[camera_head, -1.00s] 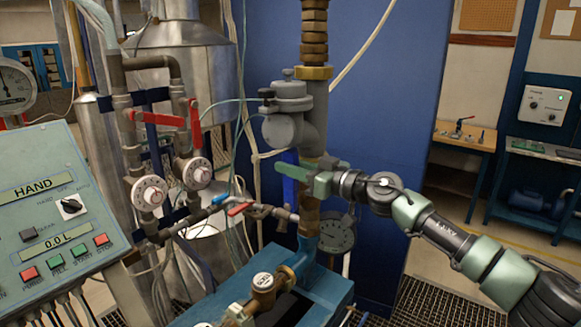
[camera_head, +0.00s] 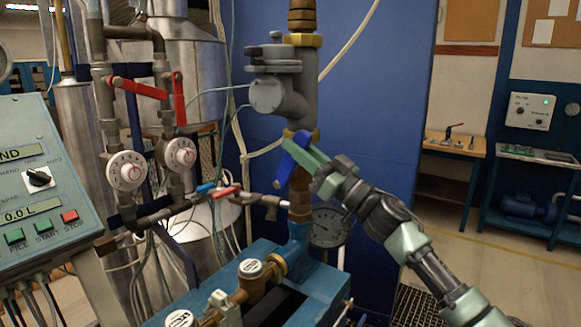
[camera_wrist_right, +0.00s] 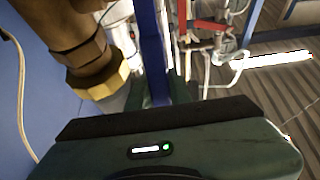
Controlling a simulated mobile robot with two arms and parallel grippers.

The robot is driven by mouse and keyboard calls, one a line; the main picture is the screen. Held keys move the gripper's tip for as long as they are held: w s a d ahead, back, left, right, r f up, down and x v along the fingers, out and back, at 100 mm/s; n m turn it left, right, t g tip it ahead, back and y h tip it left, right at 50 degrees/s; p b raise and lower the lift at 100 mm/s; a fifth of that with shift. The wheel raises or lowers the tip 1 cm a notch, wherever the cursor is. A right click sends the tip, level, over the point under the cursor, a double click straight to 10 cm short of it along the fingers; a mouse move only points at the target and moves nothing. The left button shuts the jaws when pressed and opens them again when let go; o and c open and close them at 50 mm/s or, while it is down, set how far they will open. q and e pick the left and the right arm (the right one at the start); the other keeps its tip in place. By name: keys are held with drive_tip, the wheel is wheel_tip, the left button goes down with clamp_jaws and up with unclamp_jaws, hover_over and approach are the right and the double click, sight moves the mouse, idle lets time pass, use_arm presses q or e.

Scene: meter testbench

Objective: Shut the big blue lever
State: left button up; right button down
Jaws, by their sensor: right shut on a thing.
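The big blue lever (camera_head: 287,167) is on the vertical brass and grey pipe, below the grey valve body. It slants from upper right to lower left, across the front of the pipe. My right gripper (camera_head: 304,156) reaches in from the lower right, with its green fingers at the lever, and is shut on it. In the right wrist view the lever (camera_wrist_right: 153,45) runs upright as a blue bar down to between the fingers, whose tips are largely hidden behind the gripper body. My left gripper is not in view.
Close by are a small red-handled valve (camera_head: 226,192), a round gauge (camera_head: 329,226) and a blue pump base (camera_head: 262,252). Red levers (camera_head: 138,88) and white dials stand left, beside the control panel (camera_head: 30,190). Floor to the right is open.

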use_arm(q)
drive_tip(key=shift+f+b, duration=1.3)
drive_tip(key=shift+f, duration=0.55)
use_arm(e)
drive_tip(key=shift+s+d+f+t+y, duration=0.35)
drive_tip(key=shift+d+t+y, duration=0.2)
drive_tip(key=shift+y, duration=0.15)
drive_tip(key=c, duration=1.3)
unclamp_jaws()
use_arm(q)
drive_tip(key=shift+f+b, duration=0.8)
use_arm(e)
drive_tip(key=shift+v, duration=3.85)
